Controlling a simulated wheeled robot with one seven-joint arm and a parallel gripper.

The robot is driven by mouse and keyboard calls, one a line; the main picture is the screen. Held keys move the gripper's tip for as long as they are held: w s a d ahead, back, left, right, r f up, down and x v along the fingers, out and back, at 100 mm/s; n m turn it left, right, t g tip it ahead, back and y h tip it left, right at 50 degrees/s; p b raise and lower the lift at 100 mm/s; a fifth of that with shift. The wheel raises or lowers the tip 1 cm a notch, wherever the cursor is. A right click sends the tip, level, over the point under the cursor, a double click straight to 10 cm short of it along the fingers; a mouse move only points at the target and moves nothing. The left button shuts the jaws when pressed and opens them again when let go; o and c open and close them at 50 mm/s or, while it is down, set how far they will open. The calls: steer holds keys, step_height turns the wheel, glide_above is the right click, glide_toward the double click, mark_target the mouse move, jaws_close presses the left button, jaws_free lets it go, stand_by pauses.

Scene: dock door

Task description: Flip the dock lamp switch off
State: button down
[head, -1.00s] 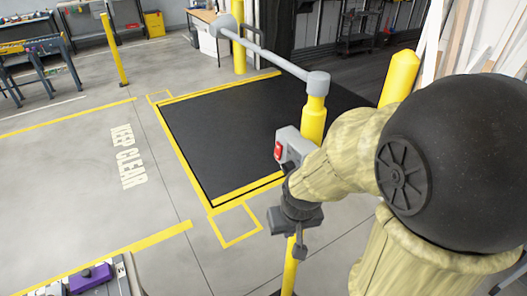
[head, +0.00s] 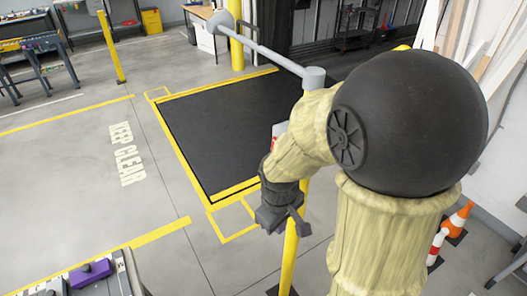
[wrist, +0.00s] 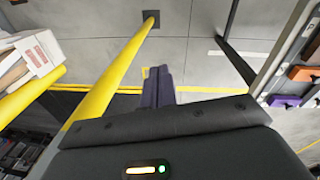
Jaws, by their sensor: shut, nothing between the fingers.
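The dock lamp switch is a grey box (head: 283,128) with a red face (head: 275,140), on the yellow post (head: 291,255) under the grey rail end. In the head view my arm covers most of it, so its position cannot be read. My gripper (head: 280,222) is in front of the post, below and close to the box. In the wrist view the dark fingers (wrist: 158,86) are together and empty, right of the yellow post (wrist: 118,72). I cannot make out the switch in the wrist view.
A grey rail (head: 262,48) runs from the post top to the back left. A black floor area (head: 215,130) edged in yellow lies behind. A bench with a purple item (head: 90,272) is at front left. The left floor is clear.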

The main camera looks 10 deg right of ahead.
steer(key=w+a+r+n+t+h, duration=0.1)
steer(key=w+a+n+h, duration=0.3)
steer(key=n, duration=0.7)
steer(key=w+a+r+n+t+h+p, duration=0.1)
steer(key=w+a+r+n+h, duration=0.3)
steer(key=n, duration=0.7)
steer(key=w+a+r+n+t+h+p, duration=0.1)
steer(key=w+a+r+n+t+h, duration=0.1)
steer(key=w+n+h, duration=0.4)
steer(key=w+a+r+n, duration=0.1)
steer(key=a+n, duration=0.1)
steer(key=n, duration=0.3)
steer(key=shift+w+a+r+n+h, duration=0.15)
steer(key=shift+a+r+n+h, duration=0.15)
steer(key=shift+h, duration=0.1)
steer(key=shift+f, duration=0.1)
steer(key=p+x, duration=0.4)
steer(key=x, duration=1)
